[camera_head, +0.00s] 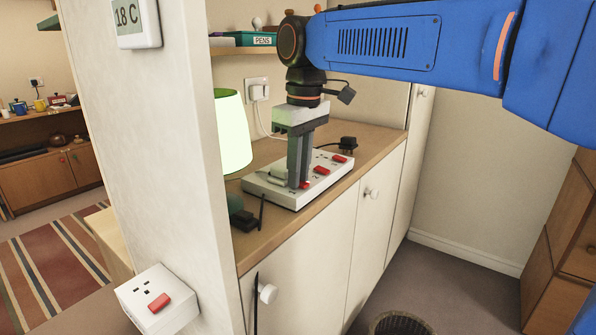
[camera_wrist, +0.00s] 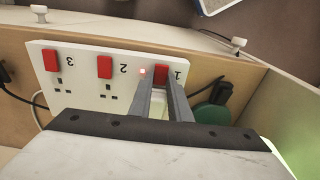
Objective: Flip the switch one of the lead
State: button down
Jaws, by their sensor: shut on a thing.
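The white extension lead (camera_head: 275,198) lies on the wooden counter. It has a row of red switches marked 1, 2 and 3. In the wrist view, switch one (camera_wrist: 161,72) is at the right end, with switch two (camera_wrist: 105,67) and switch three (camera_wrist: 51,60) to its left. A small glowing reddish spot (camera_wrist: 143,72) shows just left of switch one. My gripper (camera_wrist: 160,82) points down at the lead, its grey fingers closed in at switch one and partly covering it. The socket below switch one is mostly hidden. In the head view my gripper (camera_head: 300,184) stands upright over the lead's near end.
A lit lamp (camera_head: 232,130) stands close to the left of the lead, with a dark green base. A black plug (camera_head: 348,143) lies behind the lead. A wall pillar (camera_head: 150,150) with a separate switched socket (camera_head: 157,299) is at left. The floor at right is mostly clear.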

jog(key=shift+s+d+t+y, duration=0.1)
jog(key=shift+d+t+y, duration=0.05)
jog(key=shift+t+y, duration=0.3)
jog(key=shift+s+d+t+y, duration=0.1)
jog(key=shift+t+y, duration=0.25)
jog(key=shift+y, duration=0.2)
jog(key=c, duration=1.6)
grip_release()
jog(key=shift+c, duration=0.2)
jog(key=v, duration=1.7)
jog(key=shift+s+d+r, duration=0.1)
jog(key=shift+d+r, duration=0.05)
